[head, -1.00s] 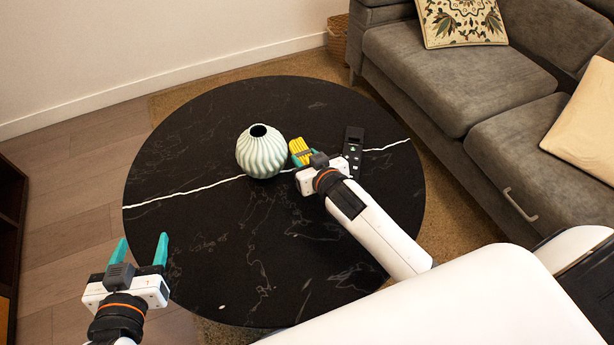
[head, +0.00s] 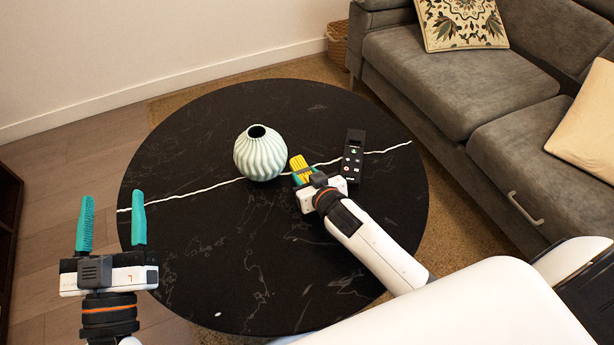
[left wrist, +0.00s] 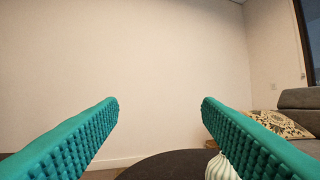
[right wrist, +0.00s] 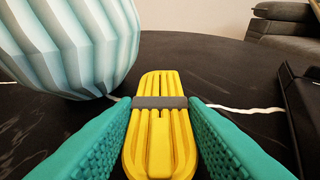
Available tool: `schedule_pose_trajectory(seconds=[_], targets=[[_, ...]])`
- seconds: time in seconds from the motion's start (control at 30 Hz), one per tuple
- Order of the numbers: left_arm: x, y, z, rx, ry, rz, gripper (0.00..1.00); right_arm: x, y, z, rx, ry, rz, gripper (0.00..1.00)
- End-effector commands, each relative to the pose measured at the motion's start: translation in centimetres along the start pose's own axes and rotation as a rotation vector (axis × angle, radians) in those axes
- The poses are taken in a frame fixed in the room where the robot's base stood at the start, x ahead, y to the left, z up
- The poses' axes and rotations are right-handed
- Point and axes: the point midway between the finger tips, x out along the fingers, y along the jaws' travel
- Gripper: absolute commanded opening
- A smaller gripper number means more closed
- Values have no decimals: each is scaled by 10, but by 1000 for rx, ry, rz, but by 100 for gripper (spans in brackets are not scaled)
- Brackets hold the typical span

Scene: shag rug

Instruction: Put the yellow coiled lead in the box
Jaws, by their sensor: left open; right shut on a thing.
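The yellow coiled lead (head: 299,164), bound by a grey band, is at my right gripper (head: 304,176), just right of the vase on the black round table. In the right wrist view the lead (right wrist: 160,142) lies lengthwise between the teal fingers (right wrist: 160,150), which are shut on it. I cannot tell whether it is clear of the tabletop. My left gripper (head: 111,225) is open and empty, raised at the table's left edge; its spread fingers (left wrist: 160,125) also show in the left wrist view. No box is visible in any view.
A pale green ribbed vase (head: 260,153) stands close left of the lead. A black remote-like device (head: 353,155) lies to its right. The round table (head: 230,270) is clear in front. A grey sofa (head: 440,80) stands beyond its right side.

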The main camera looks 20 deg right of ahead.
Motion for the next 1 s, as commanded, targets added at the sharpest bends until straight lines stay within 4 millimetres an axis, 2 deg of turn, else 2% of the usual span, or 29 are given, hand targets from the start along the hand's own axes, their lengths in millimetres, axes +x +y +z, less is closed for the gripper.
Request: schedule_pose_trajectory(seconds=[0.3,0.33,0.43,0.8,1.0], targets=[[1,0,7,-1,-27,-1,59,2,0,-4,0,0,0,15],[2,-1,8,-1,-30,-1,59,1,0,-4,0,0,0,42],[2,-1,7,-1,-27,-2,59,1,0,-3,-1,0,0,59],[2,-1,7,-1,-19,-2,59,0,0,0,-1,-1,0,59],[-3,4,-19,4,143,8,59,-19,0,1,1,2,0,59]])
